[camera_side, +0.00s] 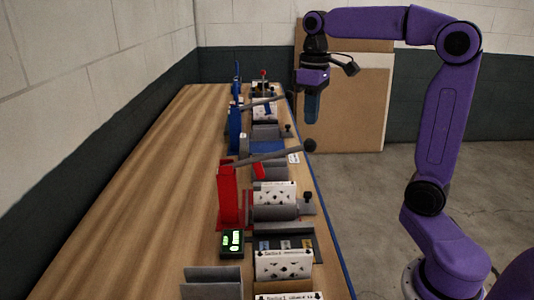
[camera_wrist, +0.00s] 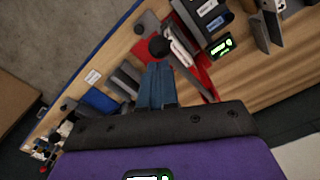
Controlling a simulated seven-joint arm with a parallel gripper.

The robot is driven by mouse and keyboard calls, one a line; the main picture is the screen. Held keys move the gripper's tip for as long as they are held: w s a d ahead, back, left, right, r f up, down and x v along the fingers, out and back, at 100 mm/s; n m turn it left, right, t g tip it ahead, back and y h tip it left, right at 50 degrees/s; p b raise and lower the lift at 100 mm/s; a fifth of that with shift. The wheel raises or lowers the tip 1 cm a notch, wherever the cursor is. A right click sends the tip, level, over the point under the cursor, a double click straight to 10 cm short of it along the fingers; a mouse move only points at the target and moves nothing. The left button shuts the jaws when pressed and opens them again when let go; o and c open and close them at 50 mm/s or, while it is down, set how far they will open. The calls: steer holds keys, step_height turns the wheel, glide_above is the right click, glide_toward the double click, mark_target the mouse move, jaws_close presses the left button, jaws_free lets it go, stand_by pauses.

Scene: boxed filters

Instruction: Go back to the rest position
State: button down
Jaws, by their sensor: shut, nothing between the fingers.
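My gripper (camera_side: 311,112) hangs from my purple arm with its blue fingers pointing down. It is in the air near the right edge of the wooden bench (camera_side: 150,170), touching nothing that I can see. In the wrist view its blue fingers (camera_wrist: 158,70) are together with nothing between them. The red lever stand (camera_side: 229,196) is on the bench nearer the camera, and the blue lever stand (camera_side: 235,128) is farther back. The red stand also shows beyond the fingers in the wrist view (camera_wrist: 197,72).
White patterned boxes, one of them in front (camera_side: 284,265), sit in grey holders along the bench's right side. A black display with green digits (camera_side: 231,242) and a grey bracket (camera_side: 212,284) stand near. The red stand's long lever ends in a dark ball (camera_side: 310,145) below my gripper. The left bench is clear.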

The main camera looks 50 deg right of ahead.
steer(key=shift+r, duration=0.7)
steer(key=s+a+f+n, duration=0.5)
steer(key=s+a+f, duration=0.4)
steer(key=s+a, duration=0.15)
steer(key=s+a+f+n, duration=0.1)
steer(key=s+f+n, duration=0.3)
steer(key=s+f, duration=0.3)
steer(key=s, duration=0.5)
steer(key=shift+a+f+n, duration=0.2)
steer(key=shift+f+n, duration=0.1)
steer(key=shift+f, duration=0.05)
